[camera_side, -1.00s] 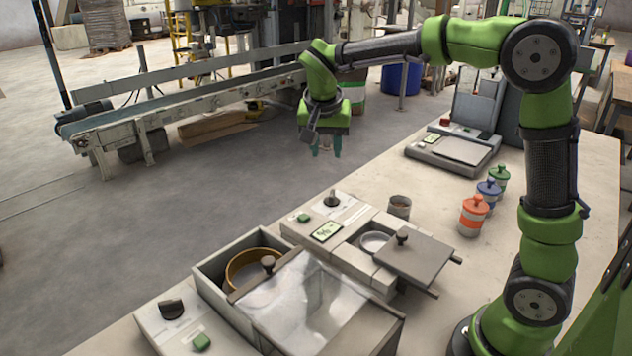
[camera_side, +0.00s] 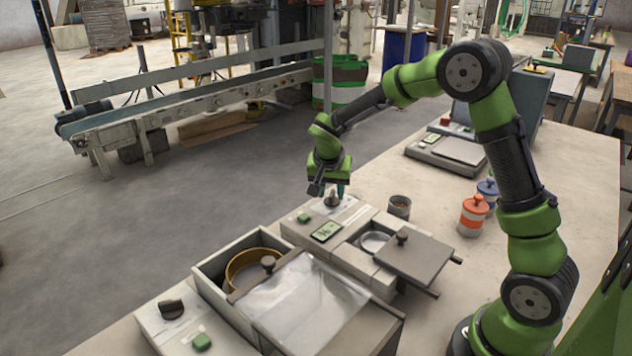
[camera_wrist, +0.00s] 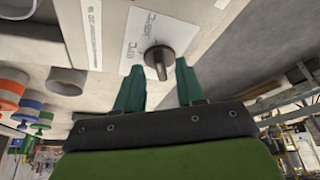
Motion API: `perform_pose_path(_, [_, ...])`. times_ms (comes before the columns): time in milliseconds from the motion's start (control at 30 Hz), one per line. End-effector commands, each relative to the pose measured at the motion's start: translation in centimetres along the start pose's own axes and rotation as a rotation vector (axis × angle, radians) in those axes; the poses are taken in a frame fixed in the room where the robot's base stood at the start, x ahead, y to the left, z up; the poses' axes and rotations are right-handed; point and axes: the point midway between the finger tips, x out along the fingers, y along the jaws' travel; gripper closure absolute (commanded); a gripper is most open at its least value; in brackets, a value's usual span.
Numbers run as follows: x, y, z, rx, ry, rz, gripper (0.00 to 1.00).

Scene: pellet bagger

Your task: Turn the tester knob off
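The tester knob (camera_wrist: 159,60) is a dark round knob with a raised grip bar, on a pale label plate on the tester (camera_side: 342,238). In the side view the knob (camera_side: 331,201) shows just below my gripper (camera_side: 331,190). In the wrist view my gripper (camera_wrist: 160,78) has its two teal fingers apart, one on each side of the knob's grip bar, with gaps to it. The fingers hold nothing. I cannot tell how deep the tips reach around the knob.
A green button (camera_side: 304,217) and a small display (camera_side: 327,231) sit near the knob. A second machine with a dark knob (camera_side: 171,309) and a clear lid (camera_side: 300,300) stands in front. A small cup (camera_side: 399,206) and lidded jars (camera_side: 473,215) stand to the right.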

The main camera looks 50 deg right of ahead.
Motion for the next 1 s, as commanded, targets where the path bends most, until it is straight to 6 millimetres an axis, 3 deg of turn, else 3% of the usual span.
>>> perform_pose_path(167, [1.06, 0.0, -0.01, 0.001, 0.0, -0.001, 0.62])
perform_pose_path(433, [1.12, -0.01, -0.01, 0.0, 0.0, -0.001, 0.62])
perform_pose_path(700, [1.09, -0.02, -0.01, 0.0, 0.001, -0.001, 1.0])
perform_pose_path(1000, [1.06, 0.01, -0.01, -0.012, 0.0, -0.006, 1.0])
